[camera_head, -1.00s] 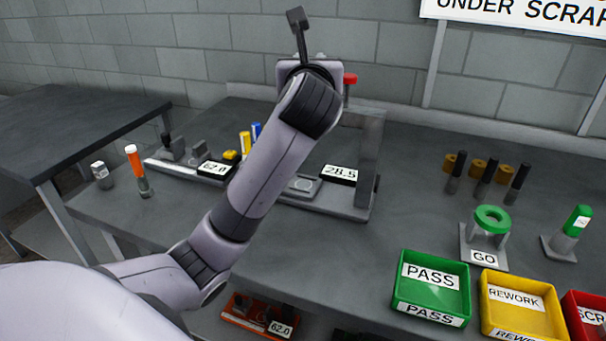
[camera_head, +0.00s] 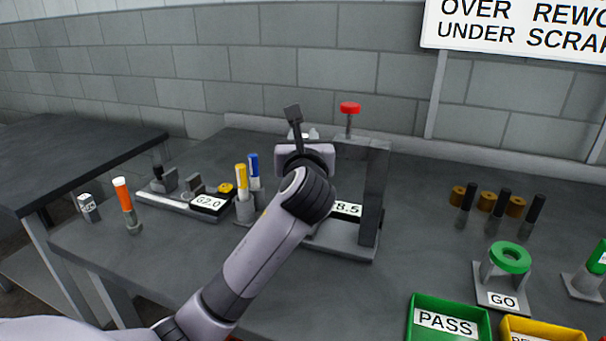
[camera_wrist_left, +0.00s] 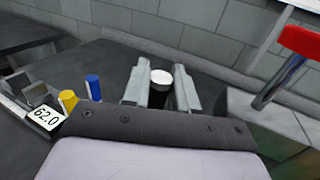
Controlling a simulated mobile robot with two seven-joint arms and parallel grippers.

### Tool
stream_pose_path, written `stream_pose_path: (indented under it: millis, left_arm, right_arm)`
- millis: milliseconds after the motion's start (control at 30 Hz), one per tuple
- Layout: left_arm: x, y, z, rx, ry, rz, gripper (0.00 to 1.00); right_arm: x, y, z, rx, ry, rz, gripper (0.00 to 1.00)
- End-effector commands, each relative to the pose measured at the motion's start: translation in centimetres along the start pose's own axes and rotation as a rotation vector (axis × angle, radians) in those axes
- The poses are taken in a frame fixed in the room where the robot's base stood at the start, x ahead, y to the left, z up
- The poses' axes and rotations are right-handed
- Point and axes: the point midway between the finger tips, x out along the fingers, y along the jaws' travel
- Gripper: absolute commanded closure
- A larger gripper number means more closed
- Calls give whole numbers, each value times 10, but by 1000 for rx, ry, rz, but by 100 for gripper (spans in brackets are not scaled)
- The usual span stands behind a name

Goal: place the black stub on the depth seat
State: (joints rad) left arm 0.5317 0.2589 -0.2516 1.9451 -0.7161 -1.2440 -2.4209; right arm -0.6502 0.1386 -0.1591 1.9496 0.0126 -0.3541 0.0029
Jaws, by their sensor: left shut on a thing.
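My left gripper (camera_head: 301,135) is in front of the grey gauge stand, left of its upright; in the head view my own wrist mostly hides its fingers. In the left wrist view the gripper (camera_wrist_left: 161,82) is shut on a black stub with a white top (camera_wrist_left: 160,92), one finger on each side. The gauge stand (camera_head: 374,195) has a red knob (camera_head: 349,107) on top and a partly covered 28.5 display (camera_head: 348,209) on its base. The depth seat is hidden behind my left arm. My right gripper is not in view.
Left of my arm stand yellow and blue markers (camera_head: 241,180) and a 62.0 gauge (camera_head: 208,202). At right are several black pegs (camera_head: 501,207), a green GO ring (camera_head: 510,256) and a green PASS bin (camera_head: 447,320). The front middle bench is clear.

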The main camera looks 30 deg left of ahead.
Motion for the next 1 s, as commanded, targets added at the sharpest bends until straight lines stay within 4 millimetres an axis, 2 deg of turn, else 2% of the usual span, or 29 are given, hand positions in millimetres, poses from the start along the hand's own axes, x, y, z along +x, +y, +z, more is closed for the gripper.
stream_pose_path:
  millis: [33, 267, 500, 900, 933, 1000]
  left_arm:
    - [0, 0, -9, 0, 0, 0, 100]
    - [0, 0, -24, -1, -2, 1, 100]
    - [0, 0, -59, 0, 0, -1, 100]
    - [0, 0, -64, 0, -2, 0, 100]
    - [0, 0, -64, 0, 0, 0, 63]
    - [0, 0, -64, 0, 0, 0, 47]
  right_arm:
    - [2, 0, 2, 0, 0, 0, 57]
    - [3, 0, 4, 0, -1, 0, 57]
    - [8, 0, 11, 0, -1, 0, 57]
    - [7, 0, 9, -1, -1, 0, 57]
    - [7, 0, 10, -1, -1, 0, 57]
    - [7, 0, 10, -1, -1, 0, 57]
